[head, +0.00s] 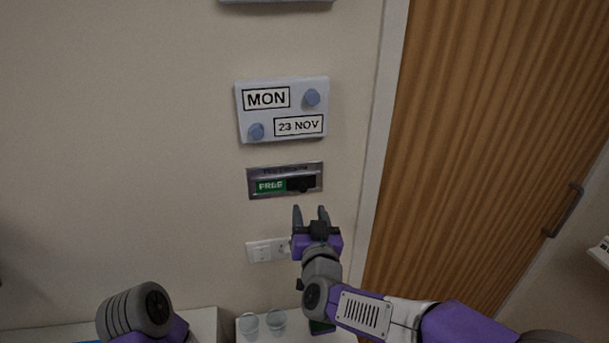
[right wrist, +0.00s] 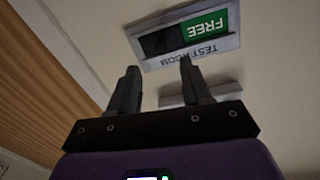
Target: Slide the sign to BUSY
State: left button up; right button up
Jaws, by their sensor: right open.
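The sliding sign (head: 285,180) is a grey plate on the wall, with a green field reading FREE at its left and a dark slider knob (head: 303,184) at its right. It also shows upside down in the right wrist view (right wrist: 234,42), where TEST ROOM is printed on its edge. My right gripper (head: 310,209) is open and empty, just below the sign's right part, fingers pointing up toward it and apart from it. In the right wrist view its two fingers (right wrist: 158,72) show with a gap between them. Of my left arm only a part shows at the bottom left; its gripper is out of view.
A calendar panel (head: 284,92) reading MON and 23 NOV, with two blue knobs, is above the sign. A white switch plate (head: 262,251) is below, beside my right gripper. A wooden door (head: 490,130) stands to the right. Two cups (head: 249,322) stand low down.

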aim_at(303, 189)
jog(key=w, duration=0.5)
jog(key=w+a+p, duration=0.1)
jog(key=w, duration=0.1)
jog(key=shift+w+r, duration=0.15)
jog(key=shift+w, duration=0.05)
jog(key=shift+c, duration=0.3)
grip_shut()
jog(key=shift+a, duration=0.1)
